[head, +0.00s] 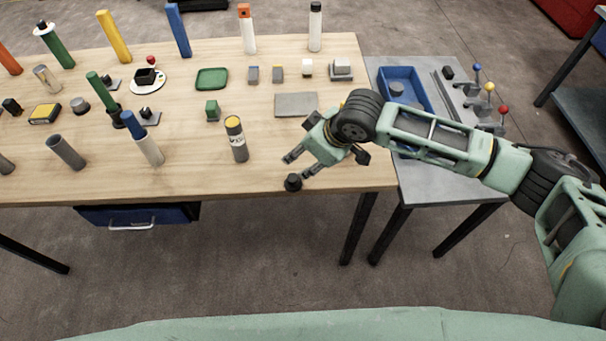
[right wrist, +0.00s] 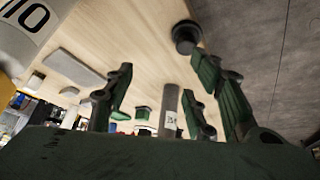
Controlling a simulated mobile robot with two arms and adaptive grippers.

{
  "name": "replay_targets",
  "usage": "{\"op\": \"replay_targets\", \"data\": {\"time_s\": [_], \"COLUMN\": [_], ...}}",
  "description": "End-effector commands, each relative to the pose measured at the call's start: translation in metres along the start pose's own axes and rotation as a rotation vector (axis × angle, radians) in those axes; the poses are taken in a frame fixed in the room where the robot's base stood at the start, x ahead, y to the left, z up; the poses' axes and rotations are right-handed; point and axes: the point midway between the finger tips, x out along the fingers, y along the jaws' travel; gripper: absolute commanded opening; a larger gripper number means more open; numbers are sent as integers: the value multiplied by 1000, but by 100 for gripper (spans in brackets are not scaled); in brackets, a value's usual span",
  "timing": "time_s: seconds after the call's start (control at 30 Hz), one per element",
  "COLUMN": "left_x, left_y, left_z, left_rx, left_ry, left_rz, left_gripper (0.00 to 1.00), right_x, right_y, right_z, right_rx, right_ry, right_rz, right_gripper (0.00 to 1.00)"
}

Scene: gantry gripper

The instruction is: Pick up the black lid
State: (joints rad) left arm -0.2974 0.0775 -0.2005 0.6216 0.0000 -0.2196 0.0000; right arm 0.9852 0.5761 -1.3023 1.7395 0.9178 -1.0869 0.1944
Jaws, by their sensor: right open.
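The black lid (head: 293,182) is a small dark round piece close to the table's front edge. It also shows in the right wrist view (right wrist: 186,36), beyond the fingertips on the right side. My right gripper (head: 299,167) is open and empty just above and beside the lid in the head view, its fingers pointing left. In the right wrist view its spread fingers (right wrist: 160,82) show nothing between them held. I cannot tell the exact gap between the fingers and the lid. My left gripper is not in view.
A grey canister with a yellow top (head: 236,140) stands left of my right gripper. A flat grey plate (head: 296,104) lies behind it. The wooden table (head: 240,182) holds several other cylinders and blocks. A grey side table with a blue bin (head: 404,88) stands at the right.

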Motion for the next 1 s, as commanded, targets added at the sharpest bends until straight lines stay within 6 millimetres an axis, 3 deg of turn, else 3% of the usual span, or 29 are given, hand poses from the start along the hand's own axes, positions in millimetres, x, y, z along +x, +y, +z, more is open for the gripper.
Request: {"op": "replay_targets", "data": {"time_s": [0.1, 0.2, 0.7, 1.0], "left_x": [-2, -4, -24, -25], "left_y": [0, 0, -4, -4], "left_z": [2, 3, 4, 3], "left_rx": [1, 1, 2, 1], "left_ry": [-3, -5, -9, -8], "left_rz": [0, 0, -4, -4], "left_gripper": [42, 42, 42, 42], "right_x": [0, 5, 67, 77], "right_y": [-16, -20, -31, -31], "right_z": [24, 31, 30, 32], "right_rx": [15, 19, 20, 19], "right_ry": [-101, -126, -124, -121], "right_rz": [-59, -74, -71, -70], "right_gripper": [50, 50, 50, 50]}}
